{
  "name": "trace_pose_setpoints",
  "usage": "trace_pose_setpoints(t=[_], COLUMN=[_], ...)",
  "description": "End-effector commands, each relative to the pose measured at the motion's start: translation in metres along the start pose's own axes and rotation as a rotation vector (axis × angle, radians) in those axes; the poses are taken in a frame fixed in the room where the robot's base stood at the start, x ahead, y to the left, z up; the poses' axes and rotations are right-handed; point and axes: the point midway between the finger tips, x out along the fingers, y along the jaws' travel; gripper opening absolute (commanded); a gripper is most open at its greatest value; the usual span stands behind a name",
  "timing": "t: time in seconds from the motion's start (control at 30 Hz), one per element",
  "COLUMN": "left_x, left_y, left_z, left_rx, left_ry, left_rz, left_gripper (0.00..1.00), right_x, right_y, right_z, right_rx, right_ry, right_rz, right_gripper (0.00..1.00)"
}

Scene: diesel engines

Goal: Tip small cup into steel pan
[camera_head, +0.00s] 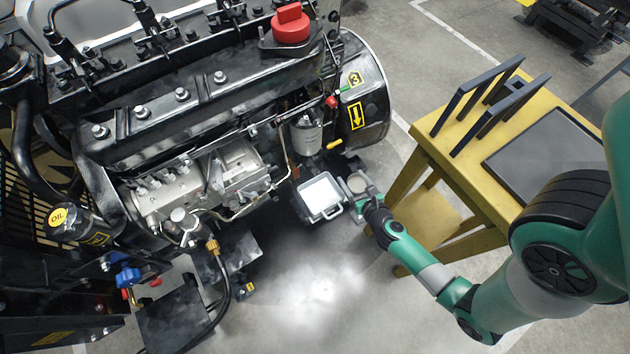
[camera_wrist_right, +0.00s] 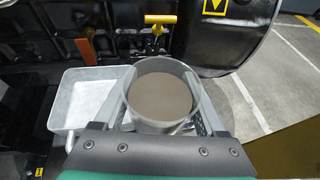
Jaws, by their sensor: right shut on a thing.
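The small cup (camera_wrist_right: 133,97) is grey and round, and a brownish-grey fill shows inside it. My right gripper (camera_wrist_right: 163,105) is shut on it, with one finger on each side. The cup looks upright. In the head view the right gripper (camera_head: 360,187) holds the cup just right of the steel pan (camera_head: 320,197). The pan is a light, shallow rectangular tray with a handle at its front. In the wrist view the pan (camera_wrist_right: 85,95) lies left of the cup, and its right edge is partly hidden by the finger. My left gripper is not in view.
The diesel engine (camera_head: 190,95) stands behind and left of the pan, with a filter canister (camera_head: 307,135) close above it. A yellow table (camera_head: 430,145) with black racks stands at the right. Open floor (camera_head: 320,290) lies in front of the pan.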

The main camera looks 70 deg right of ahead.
Motion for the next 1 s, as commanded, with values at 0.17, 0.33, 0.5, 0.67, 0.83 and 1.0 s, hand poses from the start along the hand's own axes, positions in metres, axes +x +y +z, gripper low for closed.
trace_pose_setpoints(t=[0.17, 0.33, 0.5, 0.67, 0.83, 1.0], left_x=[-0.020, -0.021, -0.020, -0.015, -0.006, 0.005], left_y=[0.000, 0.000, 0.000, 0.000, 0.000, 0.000], left_z=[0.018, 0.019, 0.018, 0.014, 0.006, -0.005], left_rx=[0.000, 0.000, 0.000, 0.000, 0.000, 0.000], left_ry=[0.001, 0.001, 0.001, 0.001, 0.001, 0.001], left_rz=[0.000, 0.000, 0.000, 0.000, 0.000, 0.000], left_gripper=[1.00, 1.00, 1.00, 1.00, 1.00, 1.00], right_x=[0.011, 0.011, 0.011, 0.010, 0.008, 0.007], right_y=[-0.016, -0.019, -0.019, -0.017, -0.013, -0.008], right_z=[-0.026, -0.027, -0.026, -0.021, -0.013, -0.004], right_rx=[0.018, 0.021, 0.020, 0.003, -0.046, -0.118], right_ry=[0.000, 0.000, 0.000, 0.007, 0.027, 0.057], right_rz=[-0.046, -0.056, -0.056, -0.062, -0.081, -0.111], right_gripper=[0.05, 0.05, 0.05, 0.05, 0.05, 0.05])
